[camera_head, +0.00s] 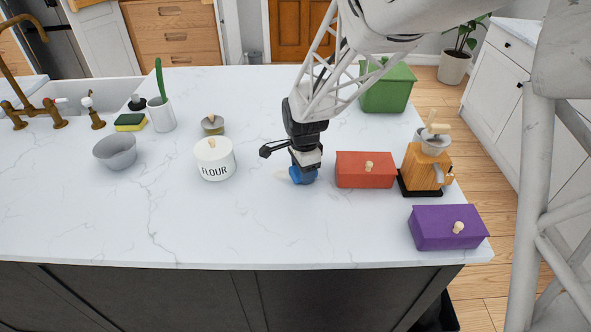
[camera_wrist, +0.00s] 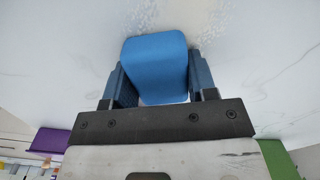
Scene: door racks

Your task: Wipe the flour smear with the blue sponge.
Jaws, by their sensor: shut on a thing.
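My gripper (camera_head: 303,172) points down at the counter between the flour canister and the red box. It is shut on the blue sponge (camera_head: 302,176). In the wrist view the sponge (camera_wrist: 155,66) sits between the two fingers of my gripper (camera_wrist: 160,85). The flour smear (camera_head: 281,174) is a faint cream patch just left of the sponge in the head view. In the wrist view pale speckles of the smear (camera_wrist: 150,14) show beyond the sponge's far edge. The sponge is at or close to the counter; I cannot tell whether it touches.
A white flour canister (camera_head: 214,160) stands to the left. A red box (camera_head: 365,170), a wooden grinder (camera_head: 425,168) and a purple box (camera_head: 447,229) stand to the right. A green box (camera_head: 387,90) is behind. The front middle of the counter (camera_head: 240,225) is clear.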

